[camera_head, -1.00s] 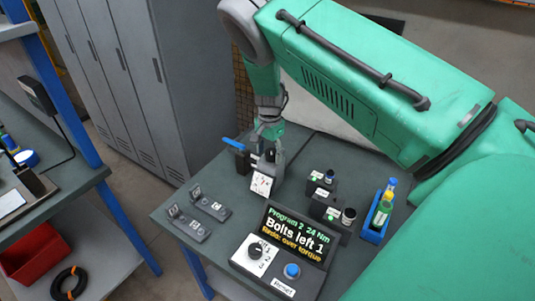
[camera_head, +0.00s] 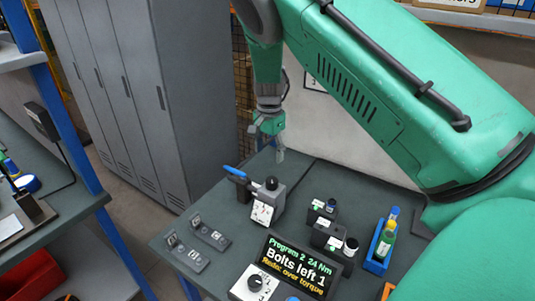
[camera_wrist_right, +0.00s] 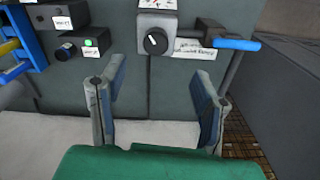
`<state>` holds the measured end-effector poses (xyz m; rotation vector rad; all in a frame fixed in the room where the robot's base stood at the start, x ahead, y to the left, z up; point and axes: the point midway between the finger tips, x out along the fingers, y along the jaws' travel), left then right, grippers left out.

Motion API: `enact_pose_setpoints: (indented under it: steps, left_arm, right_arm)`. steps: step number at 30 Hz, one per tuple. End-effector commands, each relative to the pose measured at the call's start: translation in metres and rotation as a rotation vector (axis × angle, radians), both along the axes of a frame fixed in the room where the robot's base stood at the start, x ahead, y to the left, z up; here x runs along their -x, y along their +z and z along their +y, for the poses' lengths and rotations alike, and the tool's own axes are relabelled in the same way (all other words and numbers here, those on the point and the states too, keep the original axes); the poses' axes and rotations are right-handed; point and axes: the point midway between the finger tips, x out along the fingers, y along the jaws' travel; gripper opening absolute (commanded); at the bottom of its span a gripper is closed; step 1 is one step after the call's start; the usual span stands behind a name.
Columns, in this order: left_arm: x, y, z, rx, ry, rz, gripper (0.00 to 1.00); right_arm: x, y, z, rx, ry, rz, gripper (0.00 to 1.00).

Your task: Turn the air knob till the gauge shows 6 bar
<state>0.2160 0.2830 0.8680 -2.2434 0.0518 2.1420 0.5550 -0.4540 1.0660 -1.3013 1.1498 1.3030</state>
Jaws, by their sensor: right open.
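The air unit (camera_head: 272,199) is a grey block on the bench with a black knob (camera_head: 271,183) on top and a blue lever (camera_head: 235,172) at its left. A white gauge face (camera_head: 262,212) is on its front, too small to read. In the right wrist view the knob (camera_wrist_right: 156,41) is seen from above, with a light pointer line, beyond the fingertips. My right gripper (camera_head: 273,152) is open and empty, above and behind the unit, apart from the knob. It also shows in the right wrist view (camera_wrist_right: 157,95). My left gripper is not in view.
A display (camera_head: 298,268) reads "Bolts left 1" and "Redo: over torque". Black boxes with sockets (camera_head: 329,232) and a blue tray with bottles (camera_head: 382,243) stand to the right. Small labelled plates (camera_head: 197,243) lie at left. Grey lockers (camera_head: 130,100) stand behind.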

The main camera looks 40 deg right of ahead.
Motion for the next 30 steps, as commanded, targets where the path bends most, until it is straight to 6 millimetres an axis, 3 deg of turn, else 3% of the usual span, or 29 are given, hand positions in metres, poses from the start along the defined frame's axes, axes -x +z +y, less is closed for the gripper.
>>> enact_pose_setpoints:
  steps: [4, 7, 11, 15, 21, 26, 30]
  left_arm:
    - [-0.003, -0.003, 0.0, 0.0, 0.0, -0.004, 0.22]
    - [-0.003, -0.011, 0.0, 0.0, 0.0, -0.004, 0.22]
    - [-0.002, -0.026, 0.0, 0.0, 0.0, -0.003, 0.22]
    - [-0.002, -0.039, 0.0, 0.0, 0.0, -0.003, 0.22]
    - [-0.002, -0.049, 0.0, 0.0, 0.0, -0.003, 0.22]
    - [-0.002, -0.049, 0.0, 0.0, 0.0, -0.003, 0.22]
    - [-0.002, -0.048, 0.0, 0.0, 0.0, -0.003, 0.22]
  right_arm:
    - [0.004, -0.003, 0.0, -0.012, 0.07, 0.015, 0.56]
    - [0.013, -0.009, 0.0, -0.043, 0.282, 0.046, 0.56]
    - [0.024, -0.012, 0.002, -0.096, 0.741, 0.068, 0.56]
    - [0.021, -0.003, 0.002, -0.104, 1.265, 0.041, 0.56]
    - [0.008, 0.016, -0.004, -0.034, 1.76, 0.002, 0.56]
    - [0.003, 0.02, -0.006, -0.003, 1.879, 0.001, 0.56]
    - [0.004, 0.004, -0.007, -0.005, 1.882, 0.005, 0.56]
